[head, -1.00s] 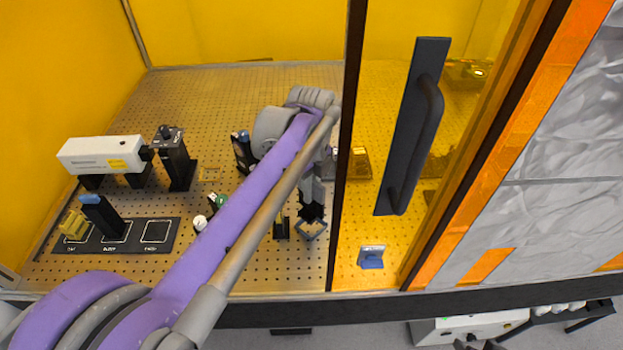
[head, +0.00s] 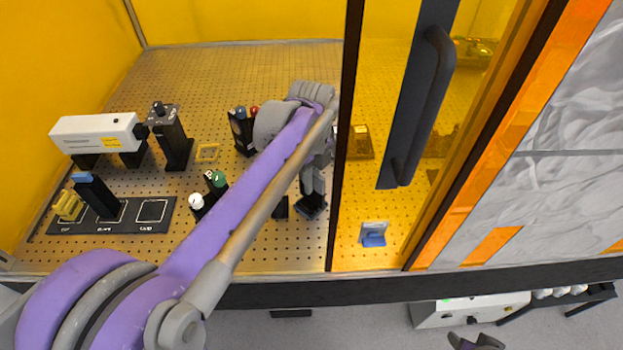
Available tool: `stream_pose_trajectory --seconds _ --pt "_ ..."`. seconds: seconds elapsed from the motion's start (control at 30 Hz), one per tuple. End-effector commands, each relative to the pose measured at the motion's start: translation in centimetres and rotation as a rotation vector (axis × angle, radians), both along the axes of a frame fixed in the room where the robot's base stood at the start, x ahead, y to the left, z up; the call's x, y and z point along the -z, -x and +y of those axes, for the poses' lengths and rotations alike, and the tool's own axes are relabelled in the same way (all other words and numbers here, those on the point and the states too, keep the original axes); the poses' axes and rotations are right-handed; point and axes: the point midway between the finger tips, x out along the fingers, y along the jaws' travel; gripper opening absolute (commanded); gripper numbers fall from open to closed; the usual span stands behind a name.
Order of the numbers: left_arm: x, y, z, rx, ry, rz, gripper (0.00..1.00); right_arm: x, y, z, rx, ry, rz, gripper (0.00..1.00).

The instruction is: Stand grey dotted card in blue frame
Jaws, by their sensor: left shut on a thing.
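My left gripper (head: 312,203) is low over the perforated board, just left of the dark door edge. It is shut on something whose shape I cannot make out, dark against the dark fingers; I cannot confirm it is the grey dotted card. A small upright pale grey panel with a blue foot (head: 374,239) stands behind the amber door pane, right of the gripper and apart from it. It may be the blue frame; any dots are too small to tell. A dark gripper-like part, likely my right gripper (head: 476,342), shows at the bottom edge, its jaws unclear.
A dark mat (head: 128,222) at left bears a yellow piece (head: 68,205), a blue-topped black block (head: 92,190) and an empty square. A white instrument (head: 95,134) and black post (head: 170,140) stand behind. The door handle (head: 424,100) is at right.

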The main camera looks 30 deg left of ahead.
Motion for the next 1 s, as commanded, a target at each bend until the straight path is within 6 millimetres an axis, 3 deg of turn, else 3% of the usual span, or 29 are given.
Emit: stream_pose_trajectory --seconds 1.0 --pt "0.77 -0.01 0.0 0.0 0.0 0.0 0.0 0.53 0.19 0.0 0.0 0.0 0.004 0.5"
